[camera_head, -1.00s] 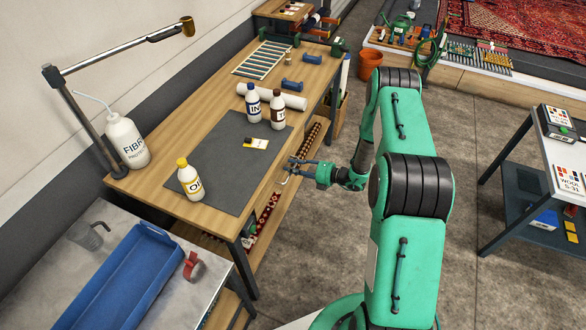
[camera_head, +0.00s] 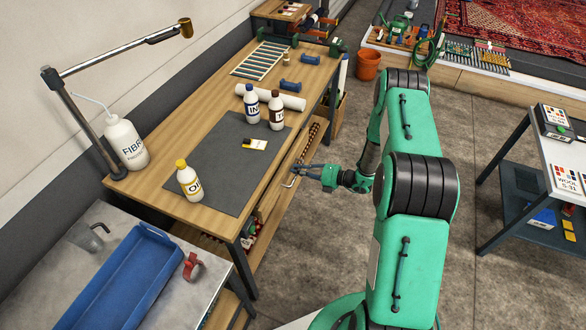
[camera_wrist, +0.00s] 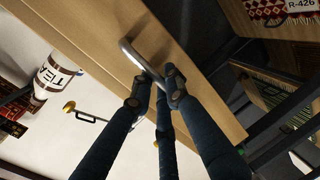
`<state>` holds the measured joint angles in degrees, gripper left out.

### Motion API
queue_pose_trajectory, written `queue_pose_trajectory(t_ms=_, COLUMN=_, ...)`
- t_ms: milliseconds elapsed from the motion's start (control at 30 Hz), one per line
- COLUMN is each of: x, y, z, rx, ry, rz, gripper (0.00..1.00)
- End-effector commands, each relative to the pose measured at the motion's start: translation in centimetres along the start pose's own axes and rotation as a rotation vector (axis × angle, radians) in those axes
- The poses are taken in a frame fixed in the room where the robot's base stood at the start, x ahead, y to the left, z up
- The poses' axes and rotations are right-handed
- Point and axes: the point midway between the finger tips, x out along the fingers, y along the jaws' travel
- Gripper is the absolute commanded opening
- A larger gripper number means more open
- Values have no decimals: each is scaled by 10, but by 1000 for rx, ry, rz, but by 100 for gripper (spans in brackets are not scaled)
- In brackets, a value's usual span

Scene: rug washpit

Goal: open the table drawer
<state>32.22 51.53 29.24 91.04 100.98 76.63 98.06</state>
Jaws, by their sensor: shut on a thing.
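The wooden work table (camera_head: 165,190) stands at the left in the head view. My gripper (camera_head: 306,171) is at the handle, beside the table. In the wrist view my gripper (camera_wrist: 158,84) has its dark fingertips closed around one end of the handle. The drawer's inside is mostly hidden.
A blue tray (camera_head: 125,280) lies on the near-left bench. Grey floor is clear right of the table, up to a cart (camera_head: 530,190).

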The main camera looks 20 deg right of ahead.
Motion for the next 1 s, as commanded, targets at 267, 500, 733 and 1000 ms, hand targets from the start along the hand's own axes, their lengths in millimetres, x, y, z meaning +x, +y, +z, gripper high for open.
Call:
queue_pose_trajectory(t_ms=267, x=-65, y=-14, z=0, rx=5, ry=-5, rz=-2, gripper=0)
queue_pose_trajectory(t_ms=500, x=-131, y=-28, z=0, rx=4, ry=-5, rz=-2, gripper=0)
queue_pose_trajectory(t_ms=733, x=-190, y=-41, z=-1, rx=5, ry=-5, rz=-2, gripper=0)
queue_pose_trajectory(t_ms=1000, x=-236, y=-51, z=-1, rx=3, ry=-2, rz=-2, gripper=0)
